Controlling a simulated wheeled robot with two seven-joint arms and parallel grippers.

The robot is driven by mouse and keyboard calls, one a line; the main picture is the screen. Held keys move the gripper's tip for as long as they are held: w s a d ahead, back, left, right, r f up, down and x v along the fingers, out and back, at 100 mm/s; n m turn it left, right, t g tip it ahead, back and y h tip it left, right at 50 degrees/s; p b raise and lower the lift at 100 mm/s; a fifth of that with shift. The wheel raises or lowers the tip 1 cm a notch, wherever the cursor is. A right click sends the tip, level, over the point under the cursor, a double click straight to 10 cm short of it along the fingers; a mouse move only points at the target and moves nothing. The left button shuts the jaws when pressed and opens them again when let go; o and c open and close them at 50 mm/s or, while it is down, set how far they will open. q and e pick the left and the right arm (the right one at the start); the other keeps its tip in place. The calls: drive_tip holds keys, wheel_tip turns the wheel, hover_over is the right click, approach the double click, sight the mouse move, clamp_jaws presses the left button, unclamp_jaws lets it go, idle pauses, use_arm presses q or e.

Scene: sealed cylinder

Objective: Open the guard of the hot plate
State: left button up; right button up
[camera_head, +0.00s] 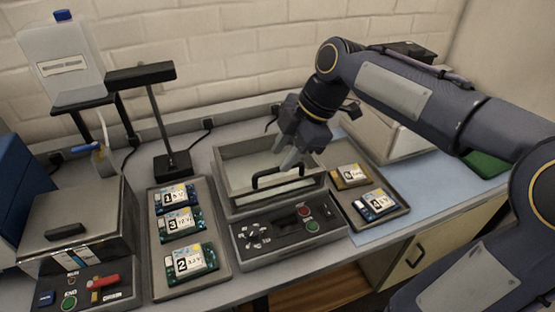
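The hot plate sits in the middle of the bench as a grey box with a control panel (290,228) at its front, bearing a red and a green button. Its guard (232,168) is a framed cover over the top, apparently down, with a black bar handle (262,180) at the front. My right gripper (285,160) points down just above and behind the handle; its fingers look apart, with nothing seen between them. I cannot tell whether a finger touches the handle. My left gripper is out of view.
A tray (222,275) with several numbered boards lies left of the hot plate, another (390,225) to its right. A lidded box (85,215) with a handle stands at left. A black lamp-like stand (155,110) rises behind the left tray.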

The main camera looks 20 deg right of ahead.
sight(274, 169)
drive_tip(key=shift+x, duration=1.7)
drive_tip(key=shift+c, duration=0.2)
clamp_jaws()
